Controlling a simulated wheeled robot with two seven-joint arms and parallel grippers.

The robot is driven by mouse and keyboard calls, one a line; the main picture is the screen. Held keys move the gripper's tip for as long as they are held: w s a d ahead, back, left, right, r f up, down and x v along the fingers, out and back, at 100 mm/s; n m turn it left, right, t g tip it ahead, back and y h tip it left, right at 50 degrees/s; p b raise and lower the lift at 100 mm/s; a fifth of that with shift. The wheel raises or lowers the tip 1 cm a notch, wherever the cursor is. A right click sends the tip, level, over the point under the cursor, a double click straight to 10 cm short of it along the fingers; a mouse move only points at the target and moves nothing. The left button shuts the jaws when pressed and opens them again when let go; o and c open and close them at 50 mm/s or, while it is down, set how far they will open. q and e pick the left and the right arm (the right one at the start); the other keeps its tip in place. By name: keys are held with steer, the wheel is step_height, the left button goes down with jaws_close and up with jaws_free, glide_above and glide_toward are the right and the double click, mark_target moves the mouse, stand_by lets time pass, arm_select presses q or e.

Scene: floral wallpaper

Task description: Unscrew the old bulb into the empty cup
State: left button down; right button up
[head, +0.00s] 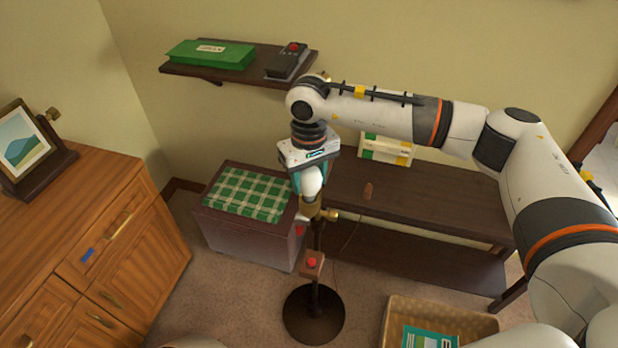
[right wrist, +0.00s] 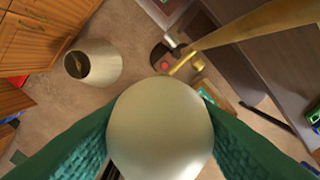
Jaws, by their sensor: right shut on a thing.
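My right gripper (head: 311,178) reaches down from above over the floor lamp and is shut on the white bulb (head: 312,183). In the right wrist view the round bulb (right wrist: 160,130) sits between the two green, textured fingers. The bulb is upright, directly above the brass socket (head: 310,209) of the lamp. I cannot tell whether its base is seated in the socket. The lamp has a dark pole, a red button (head: 312,262) and a round dark base (head: 314,315). I cannot make out the empty cup. My left gripper is not in view.
A chest with a green checked cushion (head: 245,193) stands left. A basket (head: 480,324) is front right. A pale lampshade (right wrist: 93,62) is on the floor.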

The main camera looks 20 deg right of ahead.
steer(key=o, duration=1.2)
steer(key=shift+c, duration=0.2)
